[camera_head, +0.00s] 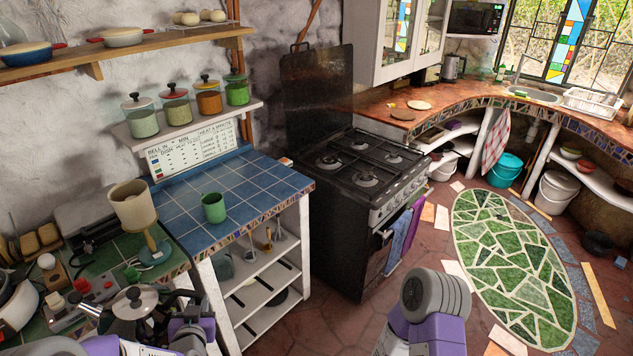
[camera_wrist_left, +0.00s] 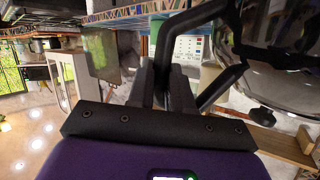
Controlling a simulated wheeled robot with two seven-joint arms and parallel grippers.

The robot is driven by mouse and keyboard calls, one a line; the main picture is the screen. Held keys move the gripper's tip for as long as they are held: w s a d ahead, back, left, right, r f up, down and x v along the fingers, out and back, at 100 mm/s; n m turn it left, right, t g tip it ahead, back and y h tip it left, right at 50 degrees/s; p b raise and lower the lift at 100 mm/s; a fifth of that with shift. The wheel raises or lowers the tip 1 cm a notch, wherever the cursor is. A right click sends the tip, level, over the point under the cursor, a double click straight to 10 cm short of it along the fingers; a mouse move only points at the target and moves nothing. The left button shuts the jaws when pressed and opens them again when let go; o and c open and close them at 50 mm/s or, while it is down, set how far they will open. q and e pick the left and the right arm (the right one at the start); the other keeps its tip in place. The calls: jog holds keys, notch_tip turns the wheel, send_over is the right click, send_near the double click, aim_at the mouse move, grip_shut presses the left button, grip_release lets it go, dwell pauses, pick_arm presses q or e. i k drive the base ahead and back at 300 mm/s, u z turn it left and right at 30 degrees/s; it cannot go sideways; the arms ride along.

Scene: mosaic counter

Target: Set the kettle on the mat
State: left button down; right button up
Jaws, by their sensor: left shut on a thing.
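A shiny steel kettle (camera_head: 135,303) with a black lid knob and black handle is at the lower left in the head view, over the left counter. My left gripper (camera_head: 185,302) is at its right side, shut on the handle. In the left wrist view the black handle runs between my fingers (camera_wrist_left: 175,82), and the kettle's steel body (camera_wrist_left: 275,65) fills the upper right. I cannot tell whether its base touches anything. A flat brown disc (camera_head: 403,115), which may be the mat, lies on the counter beyond the stove, beside a pale disc (camera_head: 419,104). My right gripper is out of view.
A green cup (camera_head: 213,207) stands on the blue tiled counter (camera_head: 250,186). A lamp (camera_head: 140,218) and a red-buttoned device (camera_head: 77,306) crowd the left counter. The black stove (camera_head: 365,180) stands between the counters. A mosaic oval (camera_head: 510,262) covers the floor.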

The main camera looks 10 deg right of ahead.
aim_at(405, 113)
jog(key=z, duration=0.5)
jog(key=k, duration=0.7)
jog(key=z, duration=1.05)
jog(key=k, duration=0.65)
jog(key=z, duration=0.65)
jog(key=i, duration=5.8)
jog(key=u, duration=0.35)
jog(key=i, duration=1.25)
jog(key=u, duration=0.35)
